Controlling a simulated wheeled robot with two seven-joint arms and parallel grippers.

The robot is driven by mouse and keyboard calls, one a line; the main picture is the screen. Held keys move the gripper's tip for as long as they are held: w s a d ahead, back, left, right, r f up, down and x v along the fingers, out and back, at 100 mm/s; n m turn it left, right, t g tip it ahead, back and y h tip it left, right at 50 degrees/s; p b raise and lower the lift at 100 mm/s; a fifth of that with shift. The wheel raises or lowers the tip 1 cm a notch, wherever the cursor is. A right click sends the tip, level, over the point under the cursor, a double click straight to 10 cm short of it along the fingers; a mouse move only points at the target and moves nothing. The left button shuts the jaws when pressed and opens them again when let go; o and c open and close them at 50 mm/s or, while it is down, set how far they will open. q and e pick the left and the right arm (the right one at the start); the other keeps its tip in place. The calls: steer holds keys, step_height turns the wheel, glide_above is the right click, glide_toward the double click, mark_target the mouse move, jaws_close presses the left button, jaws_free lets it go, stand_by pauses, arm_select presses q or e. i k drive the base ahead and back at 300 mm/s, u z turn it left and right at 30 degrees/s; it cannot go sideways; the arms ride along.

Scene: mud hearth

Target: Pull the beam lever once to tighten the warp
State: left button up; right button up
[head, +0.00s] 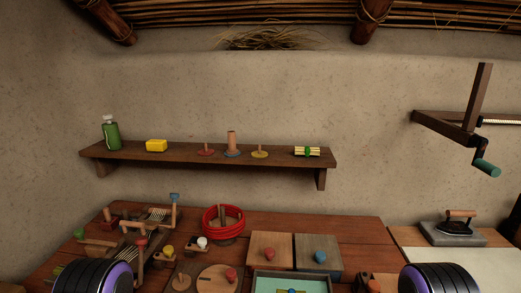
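A small wooden loom-like frame (150,222) with pale threads stands at the left of the table. A wooden post with a blue top (174,197) rises at its back right. A green knob (80,233) is at its left, and a red knob (142,240) is near its front. I cannot tell which of these parts is the beam lever. My two arms show only as dark ribbed parts with purple rings at the bottom left and bottom right; the left one covers part of the table in front of the frame. No gripper fingers are in view.
The wooden table (330,226) also holds a red coil (224,220), knobbed boxes (270,246) and a teal tray (290,275). A shelf (210,152) with small items is on the wall. A crank (480,150) and an iron (455,230) are at the right.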

mark_target(141, 242)
steer(key=z, duration=2.2)
steer(key=k, duration=1.25)
steer(key=u, duration=1.55)
steer(key=i, duration=1)
steer(key=u, duration=0.05)
